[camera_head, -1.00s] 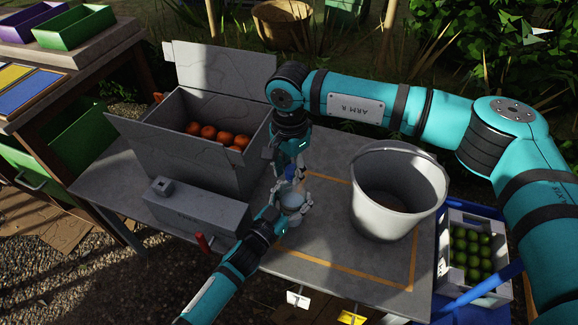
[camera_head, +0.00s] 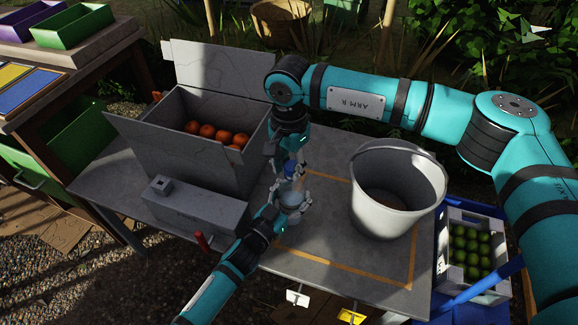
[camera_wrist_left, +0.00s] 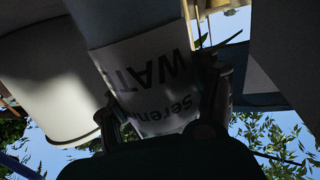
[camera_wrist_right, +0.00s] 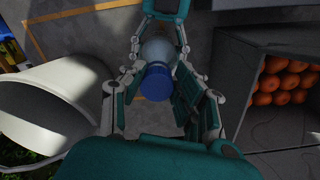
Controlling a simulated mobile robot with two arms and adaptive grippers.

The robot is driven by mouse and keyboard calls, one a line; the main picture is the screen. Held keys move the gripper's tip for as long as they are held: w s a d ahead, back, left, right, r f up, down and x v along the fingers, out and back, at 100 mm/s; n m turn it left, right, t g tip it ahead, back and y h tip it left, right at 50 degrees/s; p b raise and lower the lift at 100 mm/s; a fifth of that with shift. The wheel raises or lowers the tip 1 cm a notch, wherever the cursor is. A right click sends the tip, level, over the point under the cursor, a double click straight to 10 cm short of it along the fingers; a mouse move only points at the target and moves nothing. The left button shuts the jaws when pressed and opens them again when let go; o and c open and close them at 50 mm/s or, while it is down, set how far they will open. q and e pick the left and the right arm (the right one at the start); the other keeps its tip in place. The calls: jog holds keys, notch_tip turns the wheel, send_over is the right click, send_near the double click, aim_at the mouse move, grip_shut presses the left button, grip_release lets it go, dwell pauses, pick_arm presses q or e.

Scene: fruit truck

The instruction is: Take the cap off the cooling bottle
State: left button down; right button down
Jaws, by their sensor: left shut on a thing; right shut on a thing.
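The cooling bottle (camera_head: 291,199) is pale and clear and stands upright over the table. My left gripper (camera_head: 290,206) is shut around its body; its printed label (camera_wrist_left: 155,80) fills the left wrist view. The blue cap (camera_head: 290,169) is at the top of the bottle, between the fingers of my right gripper (camera_head: 291,163), which comes from above and is shut on it. In the right wrist view the cap (camera_wrist_right: 157,82) lies in line with the bottle. I cannot tell whether there is a gap between cap and bottle.
A grey box (camera_head: 160,152) with oranges (camera_head: 207,131) stands at left behind a low grey block (camera_head: 195,213). A white bucket (camera_head: 385,215) stands close on the right. A crate of green fruit (camera_head: 447,268) is beyond the table's right edge. Orange lines mark the table (camera_head: 330,262).

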aim_at(289, 168)
jog(key=shift+r, duration=0.65)
jog(key=shift+r, duration=0.1)
jog(key=shift+r, duration=1.95)
pick_arm(q)
jog(key=shift+c, duration=0.9)
grip_release()
